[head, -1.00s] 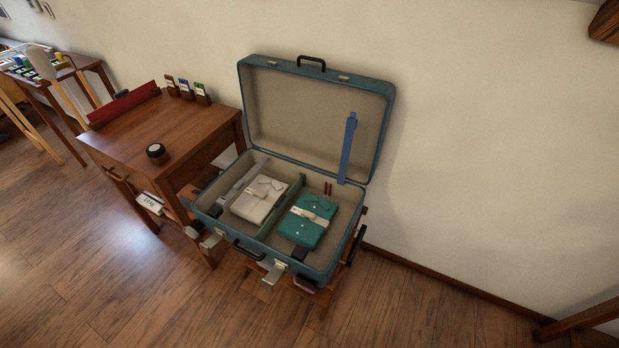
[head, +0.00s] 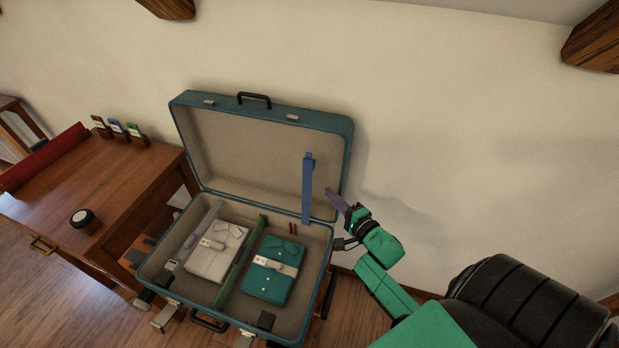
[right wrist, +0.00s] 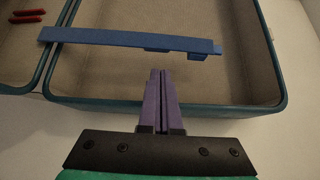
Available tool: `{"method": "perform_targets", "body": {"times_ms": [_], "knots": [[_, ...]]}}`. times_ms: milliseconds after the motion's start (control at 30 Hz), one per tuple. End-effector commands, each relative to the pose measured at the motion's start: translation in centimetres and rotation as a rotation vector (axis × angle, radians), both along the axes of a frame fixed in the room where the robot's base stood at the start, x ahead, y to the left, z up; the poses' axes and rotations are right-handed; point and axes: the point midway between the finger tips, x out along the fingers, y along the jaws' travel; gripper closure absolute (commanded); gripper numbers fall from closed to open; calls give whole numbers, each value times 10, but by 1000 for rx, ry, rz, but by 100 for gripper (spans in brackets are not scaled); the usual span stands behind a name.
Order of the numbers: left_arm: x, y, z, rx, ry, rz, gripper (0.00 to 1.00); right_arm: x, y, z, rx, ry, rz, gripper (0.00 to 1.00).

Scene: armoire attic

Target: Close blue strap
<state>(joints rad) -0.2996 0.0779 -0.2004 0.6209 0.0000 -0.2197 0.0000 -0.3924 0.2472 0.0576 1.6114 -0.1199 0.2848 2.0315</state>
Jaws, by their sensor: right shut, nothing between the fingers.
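The blue strap (head: 307,188) stands upright against the inside of the open suitcase lid, near its right side. In the right wrist view the strap (right wrist: 120,40) runs across the picture, with small blue tabs under its right part. The suitcase (head: 325,268) is open, its lid (head: 240,150) raised. My right gripper (head: 331,194) is shut and empty, just right of the strap at the lid's right edge. In the right wrist view its purple fingers (right wrist: 157,75) are together, apart from the strap and pointing towards it. My left gripper is out of view.
A folded white shirt (head: 222,262) and a folded teal shirt (head: 262,284) lie in the base, split by a green divider (head: 240,268). A grey strap (head: 204,222) lies at left. A wooden desk (head: 120,210) stands left; the wall is behind.

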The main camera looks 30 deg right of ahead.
Motion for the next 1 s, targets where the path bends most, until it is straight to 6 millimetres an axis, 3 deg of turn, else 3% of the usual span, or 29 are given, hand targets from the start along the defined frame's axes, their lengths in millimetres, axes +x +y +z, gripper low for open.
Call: {"method": "perform_targets", "body": {"times_ms": [200,400,1000], "knots": [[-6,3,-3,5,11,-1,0,48,3,-3,-1,-2,-1,100],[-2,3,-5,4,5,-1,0,71,4,-6,0,1,-1,100],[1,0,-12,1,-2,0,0,76,2,-8,-25,-18,-1,100]]}}
